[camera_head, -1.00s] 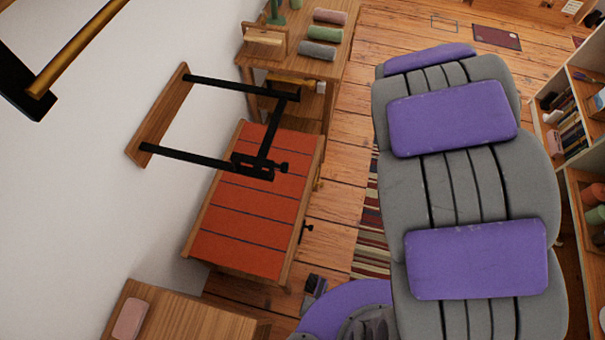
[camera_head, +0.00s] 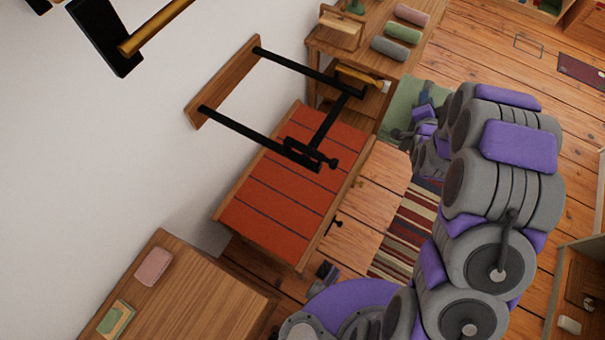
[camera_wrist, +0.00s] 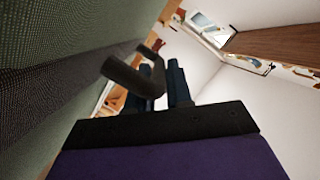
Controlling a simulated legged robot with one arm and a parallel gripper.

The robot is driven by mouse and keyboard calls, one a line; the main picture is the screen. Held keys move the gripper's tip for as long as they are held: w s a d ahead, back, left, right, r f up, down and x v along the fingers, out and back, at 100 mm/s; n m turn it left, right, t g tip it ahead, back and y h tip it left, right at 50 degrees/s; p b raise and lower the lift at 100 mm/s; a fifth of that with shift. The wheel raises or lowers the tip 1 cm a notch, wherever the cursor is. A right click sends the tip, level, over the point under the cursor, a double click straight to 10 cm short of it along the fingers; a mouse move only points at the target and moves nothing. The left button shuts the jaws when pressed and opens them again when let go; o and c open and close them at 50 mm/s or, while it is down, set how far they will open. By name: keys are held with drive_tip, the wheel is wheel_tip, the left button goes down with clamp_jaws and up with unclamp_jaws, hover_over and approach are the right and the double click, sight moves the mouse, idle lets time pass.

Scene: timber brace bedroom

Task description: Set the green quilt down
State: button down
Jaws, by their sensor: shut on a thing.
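The green quilt (camera_head: 403,97) shows in the head view as a flat green piece beside the right side of the wooden table, partly hidden behind my arm. In the wrist view the green quilt (camera_wrist: 85,35) fills the left side, close to the camera, with a dark band across it. My gripper (camera_head: 400,134) is at the quilt's lower edge in the head view, shut on it. The exact grip point and the quilt's underside are hidden.
A wooden table (camera_head: 424,50) holds pink, green and grey rolls. A red slatted surface (camera_head: 290,190) stands below a black wall-mounted frame (camera_head: 228,122). A striped rug (camera_head: 405,235) lies on the wooden floor. A wooden top (camera_head: 195,300) at lower left holds small items.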

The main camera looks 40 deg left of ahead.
sight(397, 117)
drive_tip(key=s+a+f+n+y, duration=0.1)
drive_tip(key=f, duration=0.1)
drive_tip(key=s+a+f+g+y, duration=0.1)
drive_tip(key=a+f, duration=0.1)
drive_tip(key=f, duration=0.1)
drive_tip(key=s+a+f+n+y, duration=0.1)
drive_tip(key=a+f, duration=0.1)
drive_tip(key=f, duration=0.1)
drive_tip(key=shift+s+a+f+n+g+y, duration=0.1)
drive_tip(key=shift+s+f+n+g+y, duration=0.05)
drive_tip(key=shift+s+n+g+y, duration=0.2)
drive_tip(key=s+a+f+n+g+y+p, duration=0.1)
drive_tip(key=s+a+f+n+g+y, duration=0.15)
drive_tip(key=s+a+f, duration=0.45)
drive_tip(key=s+a+f+n+g+y+p, duration=0.1)
drive_tip(key=s+a+f+n+g+y, duration=0.15)
drive_tip(key=s+f, duration=0.9)
drive_tip(key=w+a+f+b, duration=0.3)
drive_tip(key=w+a+b, duration=0.2)
drive_tip(key=w+a, duration=0.5)
drive_tip(key=shift+w+g, duration=0.25)
drive_tip(key=shift+g, duration=0.1)
drive_tip(key=c, duration=1)
unclamp_jaws()
drive_tip(key=shift+f+n, duration=0.15)
drive_tip(key=shift+n, duration=0.1)
drive_tip(key=shift+c, duration=0.2)
